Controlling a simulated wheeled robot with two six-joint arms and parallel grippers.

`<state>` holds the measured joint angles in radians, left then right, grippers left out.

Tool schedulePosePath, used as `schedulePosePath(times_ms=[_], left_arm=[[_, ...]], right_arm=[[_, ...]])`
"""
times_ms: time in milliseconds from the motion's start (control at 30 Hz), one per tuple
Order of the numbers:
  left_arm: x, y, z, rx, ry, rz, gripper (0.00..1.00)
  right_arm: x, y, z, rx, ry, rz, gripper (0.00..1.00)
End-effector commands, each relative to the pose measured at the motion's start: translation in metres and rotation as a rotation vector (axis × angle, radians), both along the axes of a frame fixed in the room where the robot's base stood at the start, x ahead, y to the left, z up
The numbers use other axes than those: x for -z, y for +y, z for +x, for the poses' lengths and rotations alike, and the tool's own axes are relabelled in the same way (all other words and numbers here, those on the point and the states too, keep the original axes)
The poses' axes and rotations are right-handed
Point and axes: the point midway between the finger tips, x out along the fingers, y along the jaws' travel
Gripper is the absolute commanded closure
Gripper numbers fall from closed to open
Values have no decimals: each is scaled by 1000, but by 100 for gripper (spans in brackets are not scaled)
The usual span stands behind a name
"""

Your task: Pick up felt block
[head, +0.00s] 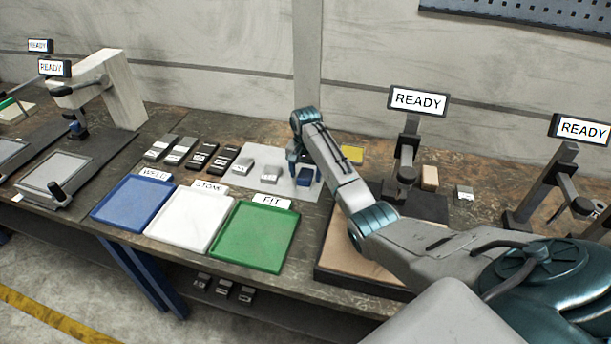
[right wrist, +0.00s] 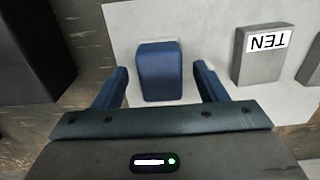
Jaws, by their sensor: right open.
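A dark blue block (right wrist: 160,72), which I take to be the felt block, lies on a pale grey mat (right wrist: 205,25). In the right wrist view it lies between the two fingers of my right gripper (right wrist: 160,78), with a gap on each side. The gripper is open and holds nothing. In the head view my right gripper (head: 304,164) is over the right part of the mat, and the blue block (head: 305,181) shows just below it. My left gripper is out of view.
A grey block labelled TEN (right wrist: 262,55) lies on the mat beside the blue block. More grey blocks (head: 243,166) lie to the left. Blue (head: 132,204), white (head: 190,221) and green (head: 254,239) trays stand in front. A microscope-like stand (head: 408,165) is to the right.

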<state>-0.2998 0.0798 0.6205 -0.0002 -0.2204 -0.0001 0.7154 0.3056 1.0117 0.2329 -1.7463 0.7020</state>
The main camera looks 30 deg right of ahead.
Motion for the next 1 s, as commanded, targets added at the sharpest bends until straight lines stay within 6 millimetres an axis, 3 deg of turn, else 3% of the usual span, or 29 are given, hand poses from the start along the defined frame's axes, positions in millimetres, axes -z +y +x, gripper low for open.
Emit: schedulePosePath(times_ms=[333,567,1000], left_arm=[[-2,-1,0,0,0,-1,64],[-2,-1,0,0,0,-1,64],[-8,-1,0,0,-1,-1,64]], right_arm=[[10,0,0,-1,-1,-1,36],[10,0,0,-1,-1,-1,82],[4,0,0,-1,-1,-1,83]])
